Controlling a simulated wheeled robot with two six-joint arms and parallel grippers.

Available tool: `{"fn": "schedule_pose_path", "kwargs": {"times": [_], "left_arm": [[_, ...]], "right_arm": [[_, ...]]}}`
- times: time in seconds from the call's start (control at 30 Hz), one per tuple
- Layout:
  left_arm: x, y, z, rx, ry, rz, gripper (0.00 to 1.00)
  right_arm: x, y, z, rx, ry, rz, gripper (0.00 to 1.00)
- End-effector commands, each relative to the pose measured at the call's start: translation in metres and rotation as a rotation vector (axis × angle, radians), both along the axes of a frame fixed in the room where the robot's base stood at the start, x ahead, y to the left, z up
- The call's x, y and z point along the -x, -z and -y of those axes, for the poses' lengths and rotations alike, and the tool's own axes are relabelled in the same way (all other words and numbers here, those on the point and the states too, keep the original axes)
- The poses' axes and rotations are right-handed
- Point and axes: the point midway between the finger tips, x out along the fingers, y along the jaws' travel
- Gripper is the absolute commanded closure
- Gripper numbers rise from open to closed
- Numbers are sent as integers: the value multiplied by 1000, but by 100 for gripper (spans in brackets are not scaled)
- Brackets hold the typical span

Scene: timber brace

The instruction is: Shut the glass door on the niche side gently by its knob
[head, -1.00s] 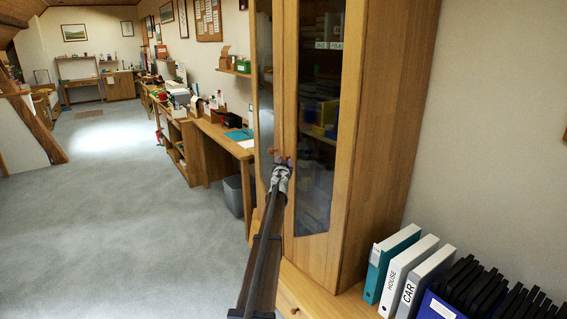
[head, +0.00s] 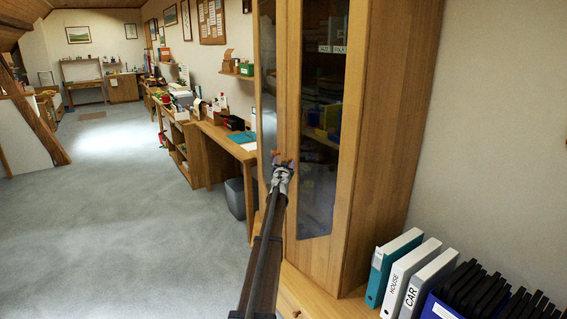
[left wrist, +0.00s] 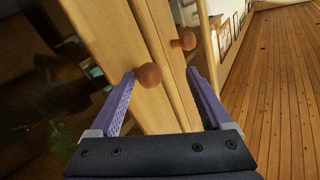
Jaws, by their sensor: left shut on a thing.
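A tall wooden cabinet has two glass doors. The right-hand glass door (head: 319,130) faces me, and the left-hand glass door (head: 267,100) shows as a narrow strip. Both look shut or nearly shut; any small gap is unclear. My left gripper (head: 282,165) is at the knobs where the doors meet. In the left wrist view, one round wooden knob (left wrist: 148,76) lies between the fingers of my left gripper (left wrist: 160,76), close to one finger. My left gripper is shut on this knob. The other door's knob (left wrist: 183,41) is just beyond. My right gripper is not in view.
Binders (head: 403,275) and a blue box of black folders (head: 440,306) stand on the low wooden top at the lower right. A desk (head: 222,140) and a grey bin (head: 236,195) are beyond the cabinet. The carpet at the left is clear.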

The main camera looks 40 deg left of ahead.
Motion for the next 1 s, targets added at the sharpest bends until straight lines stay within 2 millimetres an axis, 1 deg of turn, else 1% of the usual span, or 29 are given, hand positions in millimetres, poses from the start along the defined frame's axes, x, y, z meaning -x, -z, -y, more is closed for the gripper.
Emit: {"fn": "schedule_pose_path", "kwargs": {"times": [0.03, 0.17, 0.27, 0.5, 0.63, 0.8, 1.0], "left_arm": [[-13, -1, -13, 7, -10, 4, 29], [-12, -2, -12, 7, -10, 4, 29], [-3, -2, -6, 7, -9, 5, 29], [38, -5, 23, 1, -6, 4, 29], [55, -6, 36, -1, -4, 5, 29], [67, -6, 44, -2, -3, 5, 29], [69, -6, 46, -2, -2, 5, 29]], "right_arm": [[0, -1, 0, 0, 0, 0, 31], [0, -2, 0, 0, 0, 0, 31], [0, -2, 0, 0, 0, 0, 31], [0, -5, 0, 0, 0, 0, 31], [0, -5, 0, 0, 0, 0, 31], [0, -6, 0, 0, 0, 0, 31], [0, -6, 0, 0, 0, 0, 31]]}}
